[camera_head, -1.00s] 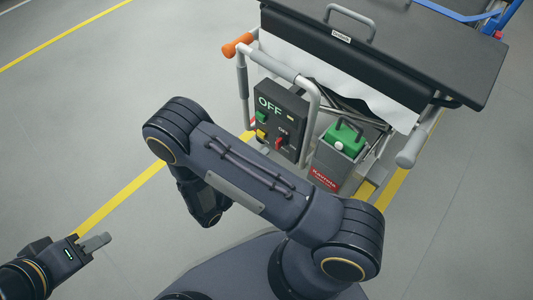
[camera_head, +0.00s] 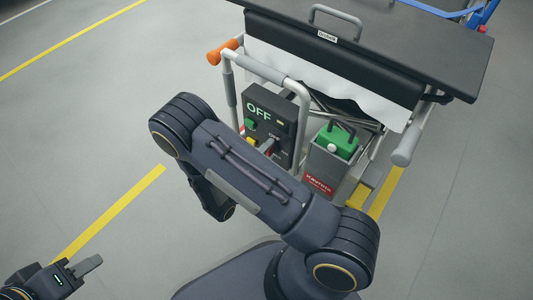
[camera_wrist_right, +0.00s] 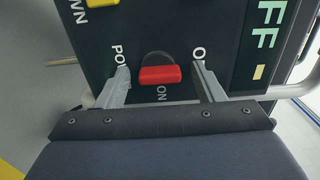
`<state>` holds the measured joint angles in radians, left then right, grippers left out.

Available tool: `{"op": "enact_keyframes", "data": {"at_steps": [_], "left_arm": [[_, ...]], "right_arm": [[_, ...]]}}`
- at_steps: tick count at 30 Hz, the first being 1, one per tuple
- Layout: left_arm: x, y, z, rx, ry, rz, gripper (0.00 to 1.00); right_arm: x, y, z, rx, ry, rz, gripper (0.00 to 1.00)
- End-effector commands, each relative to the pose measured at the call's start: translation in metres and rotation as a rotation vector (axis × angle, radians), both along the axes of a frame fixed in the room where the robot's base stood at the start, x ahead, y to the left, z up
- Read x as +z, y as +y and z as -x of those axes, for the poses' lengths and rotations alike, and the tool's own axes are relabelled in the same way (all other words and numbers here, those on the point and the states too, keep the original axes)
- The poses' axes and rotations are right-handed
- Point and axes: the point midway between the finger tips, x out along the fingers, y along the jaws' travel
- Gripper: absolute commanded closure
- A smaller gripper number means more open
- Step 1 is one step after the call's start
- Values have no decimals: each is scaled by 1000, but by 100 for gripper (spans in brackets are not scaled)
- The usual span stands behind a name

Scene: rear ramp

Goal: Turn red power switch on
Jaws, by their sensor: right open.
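The red power switch (camera_wrist_right: 160,74) is a red knob on the dark control panel (camera_wrist_right: 228,52), with lettering around it, including "ON" just below. My right gripper (camera_wrist_right: 160,68) is open, with one finger on each side of the knob and a gap to each. I cannot tell how near the fingertips are to the panel. In the head view the control box (camera_head: 284,104) reads "OFF"; my right arm and a grey finger cover the switch area. My left gripper (camera_head: 86,265) is at the lower left, away from the box; its opening is unclear.
A green canister (camera_head: 338,141) sits in a grey holder (camera_head: 322,165) right of the box. Grey rails with an orange knob (camera_head: 222,52) frame the box. A black-topped cart (camera_head: 400,42) stands behind. The floor at left is clear.

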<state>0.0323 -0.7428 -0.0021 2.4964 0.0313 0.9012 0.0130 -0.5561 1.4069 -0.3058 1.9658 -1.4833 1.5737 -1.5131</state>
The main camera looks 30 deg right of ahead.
Motion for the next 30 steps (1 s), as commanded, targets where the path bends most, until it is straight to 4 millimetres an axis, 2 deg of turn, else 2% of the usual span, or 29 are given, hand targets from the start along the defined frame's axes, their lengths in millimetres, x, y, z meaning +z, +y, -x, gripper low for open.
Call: {"op": "enact_keyframes", "data": {"at_steps": [1,9,11,20,30], "left_arm": [[0,0,0,0,0,0,64],[0,0,0,0,0,0,64],[0,0,0,0,0,0,64],[2,0,0,0,0,0,64],[8,0,0,0,0,0,64]], "right_arm": [[0,0,0,0,0,0,42],[0,0,0,0,-1,0,77],[0,0,0,0,-1,0,83],[0,1,0,1,-40,-16,83],[0,1,1,1,-250,-102,83]]}}
